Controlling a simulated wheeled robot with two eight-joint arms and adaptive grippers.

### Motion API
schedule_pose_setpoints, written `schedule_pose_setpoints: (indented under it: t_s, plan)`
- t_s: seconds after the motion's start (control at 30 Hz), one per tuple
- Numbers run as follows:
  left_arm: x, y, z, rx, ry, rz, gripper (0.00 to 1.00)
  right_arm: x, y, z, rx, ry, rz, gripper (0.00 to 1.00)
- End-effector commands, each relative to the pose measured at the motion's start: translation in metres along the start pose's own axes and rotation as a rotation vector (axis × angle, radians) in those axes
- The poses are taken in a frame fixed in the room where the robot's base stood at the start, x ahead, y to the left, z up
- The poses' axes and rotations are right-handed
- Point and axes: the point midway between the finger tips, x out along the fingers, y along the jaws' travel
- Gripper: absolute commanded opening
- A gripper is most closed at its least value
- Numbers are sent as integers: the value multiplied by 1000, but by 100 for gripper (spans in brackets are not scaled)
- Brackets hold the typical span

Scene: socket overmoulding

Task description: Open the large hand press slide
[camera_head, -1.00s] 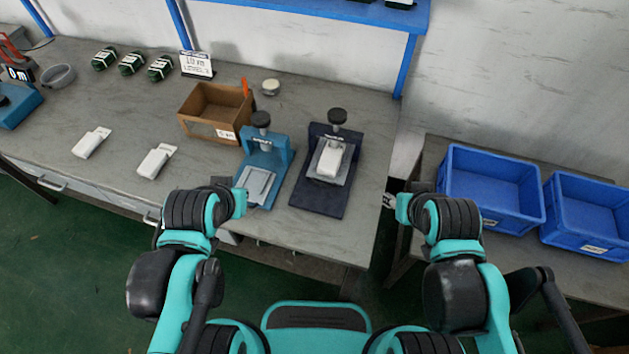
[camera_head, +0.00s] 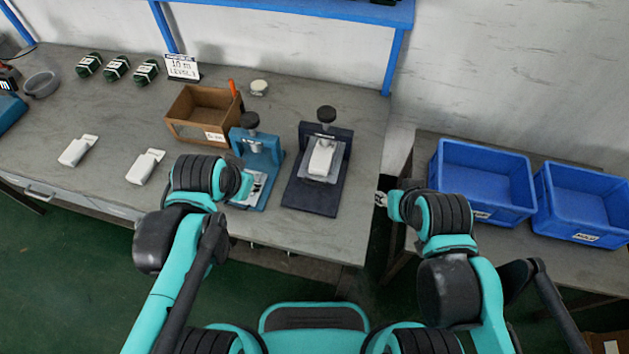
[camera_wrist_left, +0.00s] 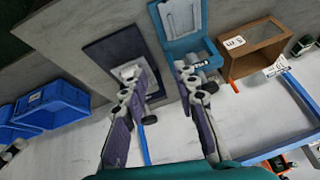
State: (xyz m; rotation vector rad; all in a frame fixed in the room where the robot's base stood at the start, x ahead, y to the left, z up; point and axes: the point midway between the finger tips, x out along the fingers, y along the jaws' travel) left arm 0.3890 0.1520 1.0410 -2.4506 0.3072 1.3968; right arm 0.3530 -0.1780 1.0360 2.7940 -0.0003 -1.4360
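Two hand presses stand side by side on the bench. The dark navy press (camera_head: 312,193) has the larger base and a black knob on top; a white part (camera_head: 321,157) lies on its grey plate. The blue press (camera_head: 273,158) is to its left, its front plate partly hidden by my left arm. My left gripper (camera_wrist_left: 162,75) is open and empty. In the left wrist view its fingers overlap the navy press (camera_wrist_left: 105,47) and the edge of the blue press (camera_wrist_left: 207,47); contact cannot be told. My right gripper (camera_head: 381,199) is right of the bench edge, mostly hidden behind its wrist.
A brown box (camera_head: 185,130) stands behind and left of the blue press. Two white parts (camera_head: 78,150) (camera_head: 145,166) and several dark green bundles (camera_head: 117,68) lie further left. Two blue bins (camera_head: 470,205) (camera_head: 585,232) stand on the right table. The bench right of the navy press is clear.

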Motion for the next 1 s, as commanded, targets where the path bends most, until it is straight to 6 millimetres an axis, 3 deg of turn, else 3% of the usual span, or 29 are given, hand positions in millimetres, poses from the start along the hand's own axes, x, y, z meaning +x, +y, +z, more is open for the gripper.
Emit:
schedule_pose_setpoints:
  t_s: [0.2, 0.5, 0.7, 1.0]
  plan:
    - [43, 25, -41, 416, -76, 80, 29, 9, 0, 7, 0, 0, 0, 40]
    - [120, 75, -80, 985, -146, 218, 29, 19, 0, 14, 0, 0, 0, 40]
    - [166, 108, -89, 1280, -165, 304, 29, 24, 0, 17, 0, 0, 0, 40]
    - [196, 125, -86, 1413, -170, 347, 29, 29, 0, 21, 0, 0, 0, 40]
